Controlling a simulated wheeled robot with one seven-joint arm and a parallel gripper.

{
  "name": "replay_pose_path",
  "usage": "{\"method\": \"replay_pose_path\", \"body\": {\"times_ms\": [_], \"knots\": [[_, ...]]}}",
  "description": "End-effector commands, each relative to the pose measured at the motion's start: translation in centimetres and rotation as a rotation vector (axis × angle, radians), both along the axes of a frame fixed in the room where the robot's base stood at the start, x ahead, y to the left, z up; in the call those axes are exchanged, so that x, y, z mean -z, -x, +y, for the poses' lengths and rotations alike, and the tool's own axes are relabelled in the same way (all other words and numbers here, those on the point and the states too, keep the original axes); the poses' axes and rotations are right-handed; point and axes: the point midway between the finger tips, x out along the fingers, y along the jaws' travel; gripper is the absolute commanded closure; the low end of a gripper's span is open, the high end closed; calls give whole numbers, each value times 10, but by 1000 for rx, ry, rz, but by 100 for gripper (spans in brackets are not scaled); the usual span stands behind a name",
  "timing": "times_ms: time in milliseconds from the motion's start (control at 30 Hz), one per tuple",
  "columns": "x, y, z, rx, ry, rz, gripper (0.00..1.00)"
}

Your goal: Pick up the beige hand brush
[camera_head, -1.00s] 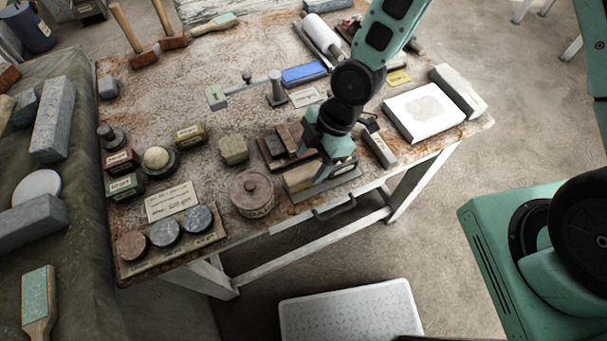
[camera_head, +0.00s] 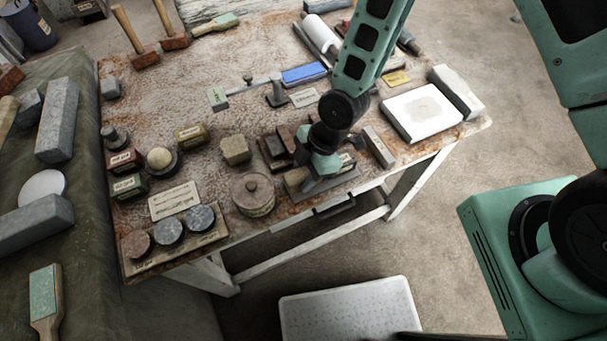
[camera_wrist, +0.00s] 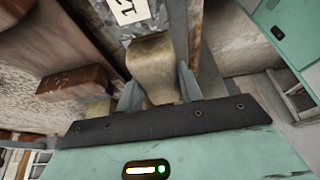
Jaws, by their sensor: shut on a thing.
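My gripper (camera_head: 318,178) is at the front edge of the worktable (camera_head: 240,100), low over a flat grey plate (camera_head: 345,178). In the wrist view my gripper (camera_wrist: 158,92) has its two fingers on either side of a smooth beige piece, which I take to be the beige hand brush (camera_wrist: 152,65), and is shut on it. In the head view a beige end of the brush (camera_head: 295,178) shows just left of the gripper; the rest is hidden by the gripper. I cannot tell whether it touches the plate.
Dark brown blocks (camera_head: 275,150) lie close behind the gripper. A round lidded pot (camera_head: 253,193) stands to the left and a small grey block (camera_head: 378,145) to the right. A white slab (camera_head: 422,112) lies further right. The floor in front holds a white box (camera_head: 350,310).

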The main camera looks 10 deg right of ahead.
Motion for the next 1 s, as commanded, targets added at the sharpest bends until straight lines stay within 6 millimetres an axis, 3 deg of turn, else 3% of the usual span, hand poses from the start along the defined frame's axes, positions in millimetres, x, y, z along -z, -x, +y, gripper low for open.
{"method": "replay_pose_path", "body": {"times_ms": [333,800,1000], "knots": [[-13,-2,0,1,-2,-2,88],[-87,-1,0,2,-2,-3,88],[-100,0,0,1,0,0,88]]}}
